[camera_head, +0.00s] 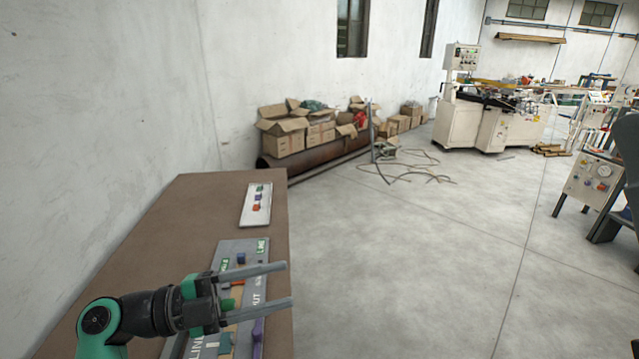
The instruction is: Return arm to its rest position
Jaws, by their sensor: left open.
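My left gripper (286,285) comes in from the lower left in the head view. Its two grey fingers are apart, point right, and have nothing visible between them. It is over the right part of a brown table (195,205), in front of a grey labelled board (232,247) with coloured blocks. The gripper hides part of that board. Its exact height above the board cannot be told. My right gripper does not show.
A white tray (247,211) with small coloured pieces lies farther back on the table. The white wall (100,100) stands close on the left. Cardboard boxes (284,140) and machines (490,120) are far back.

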